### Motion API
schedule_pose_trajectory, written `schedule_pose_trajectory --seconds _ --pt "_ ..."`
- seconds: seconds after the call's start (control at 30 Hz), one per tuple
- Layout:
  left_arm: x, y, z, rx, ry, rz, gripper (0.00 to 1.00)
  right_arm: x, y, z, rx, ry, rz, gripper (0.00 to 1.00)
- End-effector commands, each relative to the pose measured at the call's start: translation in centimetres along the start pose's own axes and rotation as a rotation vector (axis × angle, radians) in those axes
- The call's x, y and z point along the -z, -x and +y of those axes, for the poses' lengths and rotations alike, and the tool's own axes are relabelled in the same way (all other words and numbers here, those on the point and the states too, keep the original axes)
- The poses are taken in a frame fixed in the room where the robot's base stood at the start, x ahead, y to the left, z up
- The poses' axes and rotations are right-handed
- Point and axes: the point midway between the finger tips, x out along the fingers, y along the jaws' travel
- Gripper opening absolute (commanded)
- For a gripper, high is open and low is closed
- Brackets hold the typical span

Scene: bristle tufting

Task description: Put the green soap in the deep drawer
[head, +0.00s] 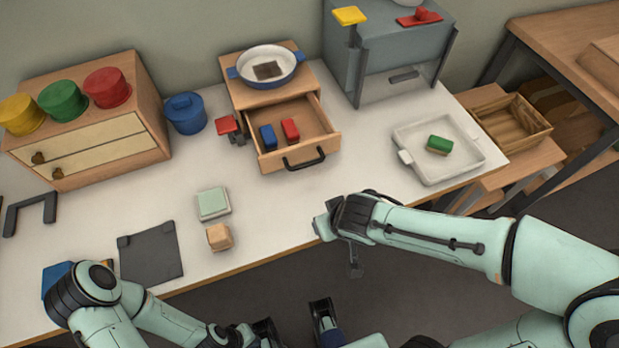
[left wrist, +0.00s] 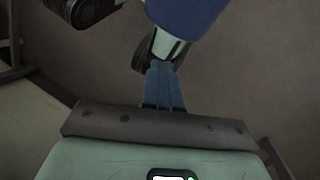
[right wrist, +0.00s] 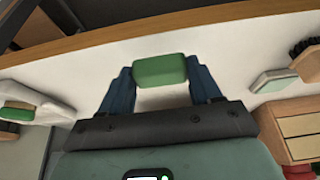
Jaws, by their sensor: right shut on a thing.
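The green soap (right wrist: 160,70) is between the blue fingers of my right gripper (right wrist: 162,84) in the right wrist view, above the white tabletop. It is not visible in the head view, where my right arm reaches the table's front edge. A wooden drawer (head: 322,116) stands open below the blue pan. It holds a blue block (head: 268,137) and a red block (head: 290,129). A cabinet at the left has two shut cream drawers (head: 90,146). Labels do not show which drawer is the deep one. My left gripper (left wrist: 164,82) is shut and empty, over the floor.
A blue pot (head: 186,114) and a red-topped object (head: 228,125) stand left of the open drawer.

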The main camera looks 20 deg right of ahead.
Motion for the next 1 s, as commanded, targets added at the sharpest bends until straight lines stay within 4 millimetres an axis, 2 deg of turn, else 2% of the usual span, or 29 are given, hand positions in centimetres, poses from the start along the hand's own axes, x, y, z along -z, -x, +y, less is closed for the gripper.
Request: schedule_pose_trajectory --seconds 0.03,0.3,0.43,0.73,0.9,1.0 --pt "-0.1 0.1 0.0 0.000 0.000 -0.002 0.00 1.3 -0.6 -0.1 0.000 0.000 -0.005 0.33" --pt "-0.7 1.1 0.2 0.004 0.002 -0.020 0.00 7.9 -3.4 0.0 0.000 0.000 -0.003 0.33" --pt "-0.9 1.4 0.2 0.005 0.002 -0.028 0.00 10.1 -4.3 0.1 -0.001 0.000 -0.002 0.33" --pt "-1.1 1.7 0.2 0.007 0.004 -0.035 0.00 12.1 -5.4 0.0 0.000 0.000 -0.002 0.33" --pt "-0.9 1.1 0.1 0.006 0.003 -0.028 0.00 10.7 -8.0 0.1 -0.001 0.001 -0.005 0.33" --pt "-0.8 1.1 0.1 0.006 0.003 -0.026 0.00 10.5 -8.5 0.1 0.000 0.000 -0.003 0.33"
